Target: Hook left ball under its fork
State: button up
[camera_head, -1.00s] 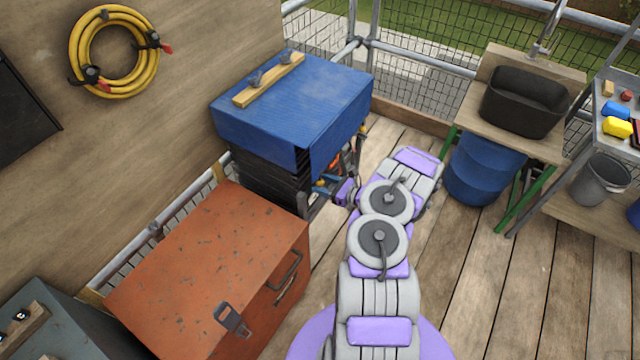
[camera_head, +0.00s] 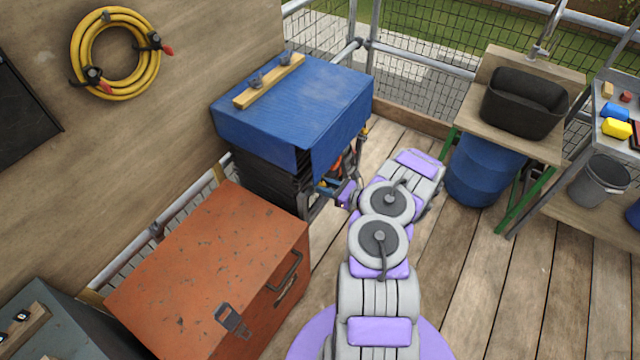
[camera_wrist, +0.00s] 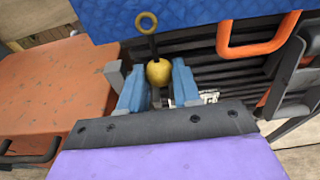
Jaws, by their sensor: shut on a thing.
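In the wrist view a yellow ball (camera_wrist: 158,72) sits between the two blue fingers of my gripper (camera_wrist: 159,82), which is shut on it. A black cord runs up from the ball to a yellow ring (camera_wrist: 146,22) at the lower edge of the blue tarp (camera_wrist: 190,12). The tarp covers a dark stack in the head view (camera_head: 295,95). A grey upright (camera_wrist: 114,76) stands left of the fingers; I cannot tell whether it is part of a fork.
An orange loop (camera_wrist: 258,48) hangs to the right of my gripper in front of the dark stack (camera_wrist: 205,60). A rusty orange chest (camera_head: 215,265) stands close on the left. A blue barrel (camera_head: 482,172) and sink bench stand right. Plank floor (camera_head: 480,270) is clear at right.

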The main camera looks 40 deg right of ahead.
jog(key=shift+s+d+f+p, duration=0.1)
jog(key=shift+s+d+p, duration=0.25)
jog(key=shift+s, duration=0.5)
jog(key=shift+s+d+f+p, duration=0.1)
jog(key=shift+s+d, duration=0.4)
jog(key=shift+s, duration=0.35)
jog(key=shift+b, duration=0.3)
notch_tip(320, 180, down, 8)
jog(key=shift+r+b, duration=0.25)
jog(key=shift+b, duration=0.1)
dwell(0.5)
jog(key=shift+s, duration=0.1)
dwell(0.3)
jog(key=shift+r+x, duration=0.15)
jog(key=shift+x, duration=1.05)
jog(key=shift+r+x, duration=0.2)
jog(key=shift+x, duration=0.95)
